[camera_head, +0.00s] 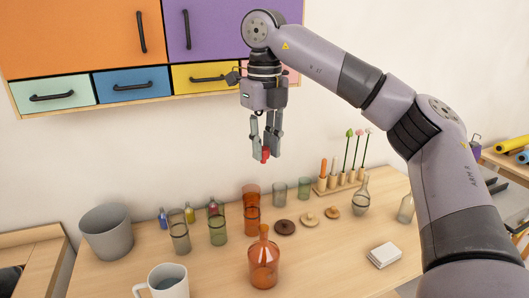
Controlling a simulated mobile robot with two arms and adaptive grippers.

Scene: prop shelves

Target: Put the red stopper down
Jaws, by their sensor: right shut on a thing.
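My right gripper (265,157) hangs pointing down above the table, in the upper middle of the head view. It is shut on the red stopper (265,154), a small red piece between its fingertips. The stopper is held in the air, apart from the table and the glassware below. An orange glass bottle (263,265) with a narrow neck stands on the table below and in front. My left gripper is not in view.
On the wooden table (325,255) stand a grey bin (107,231), a mug (167,281), coloured glasses (218,229), round lids (309,219), a clear flask (361,199), a rack (341,180) and white cards (384,254). Wall cabinets (90,45) hang behind. Bare table shows right of the orange bottle.

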